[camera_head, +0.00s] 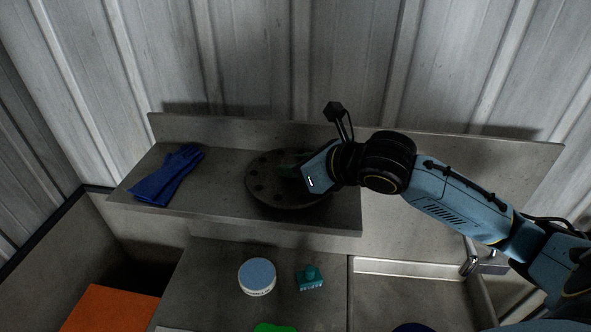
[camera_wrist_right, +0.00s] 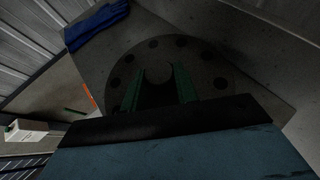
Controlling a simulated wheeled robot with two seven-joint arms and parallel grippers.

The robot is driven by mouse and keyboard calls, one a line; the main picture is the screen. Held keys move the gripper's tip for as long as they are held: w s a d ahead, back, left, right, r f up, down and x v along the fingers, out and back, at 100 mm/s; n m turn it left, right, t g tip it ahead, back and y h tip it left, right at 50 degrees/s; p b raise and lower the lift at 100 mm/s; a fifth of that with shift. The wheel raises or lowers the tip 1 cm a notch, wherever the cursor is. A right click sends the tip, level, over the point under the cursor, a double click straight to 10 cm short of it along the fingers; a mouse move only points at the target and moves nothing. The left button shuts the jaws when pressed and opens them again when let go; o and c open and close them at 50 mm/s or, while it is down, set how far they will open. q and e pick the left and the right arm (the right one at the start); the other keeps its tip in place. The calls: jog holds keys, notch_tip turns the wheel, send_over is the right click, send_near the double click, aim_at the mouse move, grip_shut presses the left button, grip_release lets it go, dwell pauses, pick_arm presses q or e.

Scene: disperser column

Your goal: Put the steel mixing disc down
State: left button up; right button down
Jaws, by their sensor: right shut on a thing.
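The steel mixing disc (camera_head: 265,188) is a dark round plate with a ring of holes. It is over the raised shelf, flat or nearly so; I cannot tell whether it touches the surface. My right gripper (camera_head: 289,171) reaches it from the right and is shut on it near the middle. In the right wrist view the disc (camera_wrist_right: 205,62) lies beyond the green fingers (camera_wrist_right: 160,85), with its centre between them. My left gripper is not in view.
Blue gloves (camera_head: 168,176) lie on the left of the shelf (camera_head: 215,190). Below it, a white tub with a blue lid (camera_head: 257,277) and a teal brush (camera_head: 310,279) stand on the counter. An orange item (camera_head: 108,309) is at lower left. A sink (camera_head: 420,290) is at right.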

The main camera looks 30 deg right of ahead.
jog(key=shift+f, duration=0.7)
jog(key=shift+f, duration=0.1)
jog(key=c, duration=1.1)
grip_release()
jog(key=shift+f, duration=0.15)
